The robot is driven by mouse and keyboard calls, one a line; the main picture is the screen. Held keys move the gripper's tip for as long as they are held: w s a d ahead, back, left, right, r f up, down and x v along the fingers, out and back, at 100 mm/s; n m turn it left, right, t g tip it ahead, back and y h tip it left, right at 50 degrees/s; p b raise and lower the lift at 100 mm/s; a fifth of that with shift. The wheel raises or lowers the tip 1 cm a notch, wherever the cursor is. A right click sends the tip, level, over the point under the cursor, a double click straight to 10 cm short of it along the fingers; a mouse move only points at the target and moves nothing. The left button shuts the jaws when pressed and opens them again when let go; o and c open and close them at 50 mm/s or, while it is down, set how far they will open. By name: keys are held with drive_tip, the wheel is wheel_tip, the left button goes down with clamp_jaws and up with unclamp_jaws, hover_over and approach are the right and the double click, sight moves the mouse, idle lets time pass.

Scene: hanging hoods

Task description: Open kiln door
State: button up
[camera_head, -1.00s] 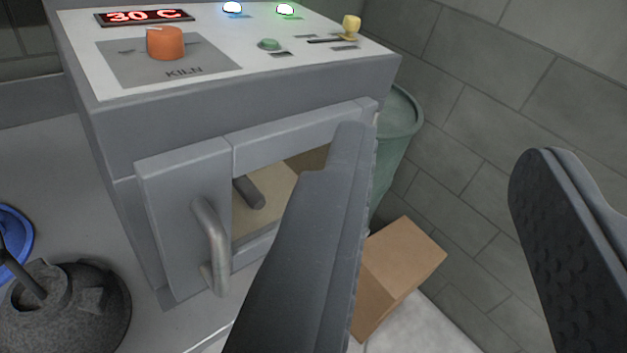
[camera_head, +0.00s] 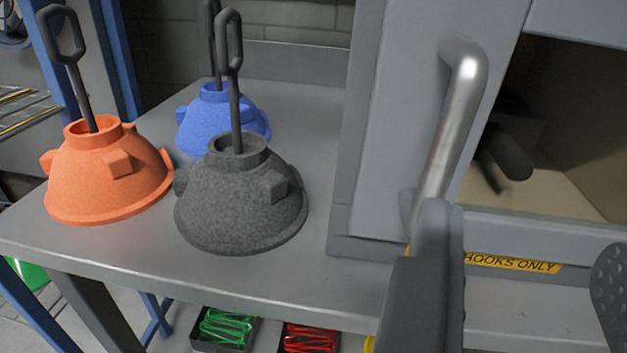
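The kiln door (camera_head: 405,110) fills the right side and looks shut. It has a grey frame around a window, and a dark rod-like object (camera_head: 505,150) shows through the window. A silver bar handle (camera_head: 450,120) stands upright on the left part of the door. My gripper (camera_head: 522,240) is open, its fingers wide apart in front of the door's lower part. The left finger overlaps the handle's lower end in the picture; whether they touch I cannot tell. Nothing is between the fingers. The right finger is partly cut off at the right edge.
On the grey bench (camera_head: 300,265) left of the kiln stand an orange hood (camera_head: 95,185), a blue hood (camera_head: 220,125) and a dark grey hood (camera_head: 240,205), each with a hook handle. Bins (camera_head: 225,328) sit beneath.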

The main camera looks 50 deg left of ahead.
sight(455, 132)
drive_tip(key=shift+y, duration=0.4)
drive_tip(key=x, duration=0.8)
drive_tip(key=a+f+x, duration=0.1)
drive_tip(key=x, duration=0.3)
drive_tip(key=shift+a+f, duration=0.1)
drive_tip(key=shift+a, duration=0.1)
clamp_jaws()
